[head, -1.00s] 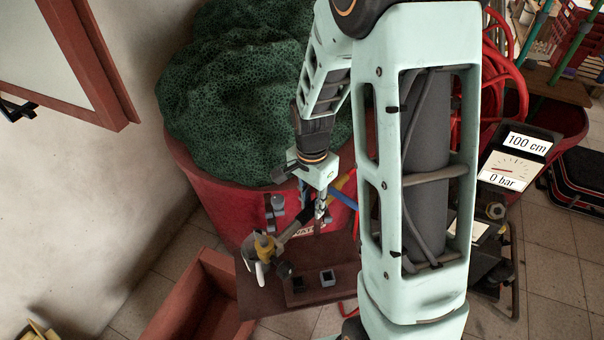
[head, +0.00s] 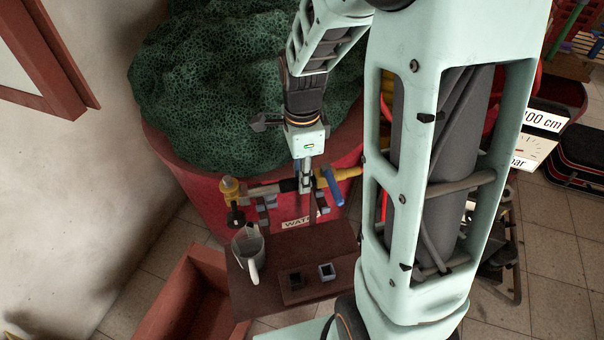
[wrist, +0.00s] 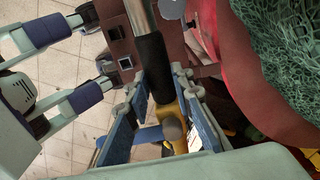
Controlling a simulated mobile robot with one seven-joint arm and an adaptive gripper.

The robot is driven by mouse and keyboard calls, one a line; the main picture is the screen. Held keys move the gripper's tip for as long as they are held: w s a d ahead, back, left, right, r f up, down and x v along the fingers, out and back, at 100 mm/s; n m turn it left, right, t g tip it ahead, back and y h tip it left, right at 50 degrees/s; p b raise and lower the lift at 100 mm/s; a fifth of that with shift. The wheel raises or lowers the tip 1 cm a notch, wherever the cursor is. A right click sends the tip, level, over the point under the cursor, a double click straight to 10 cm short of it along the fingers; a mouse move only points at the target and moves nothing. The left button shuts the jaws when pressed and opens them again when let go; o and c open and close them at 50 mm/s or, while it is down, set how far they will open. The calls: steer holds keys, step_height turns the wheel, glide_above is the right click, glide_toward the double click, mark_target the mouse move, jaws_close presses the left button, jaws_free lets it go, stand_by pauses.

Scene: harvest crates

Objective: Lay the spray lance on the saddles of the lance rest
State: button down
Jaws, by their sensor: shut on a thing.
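The spray lance (head: 262,189) has a yellow end at left, a black grip and a blue lever at right. My gripper (head: 305,186) is shut on it near the black grip and holds it roughly level across the picture, in front of the red tub. In the wrist view, my gripper (wrist: 170,88) has its blue pads on either side of the lance (wrist: 153,62). Grey-blue brackets (head: 264,212), apparently the saddles of the lance rest, show just below the lance. The lance looks apart from them, but exact clearance is unclear.
A jug (head: 247,247) stands on the brown table (head: 240,300) below the lance's left end. The red tub (head: 200,195) with green netting is behind. A reddish open box (head: 190,305) is at lower left.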

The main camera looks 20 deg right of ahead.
step_height(320, 180, down, 9)
steer(key=b, duration=0.6)
steer(key=shift+f+b, duration=0.2)
steer(key=shift+b, duration=0.1)
stand_by(0.7)
steer(key=c, duration=1.6)
jaws_free()
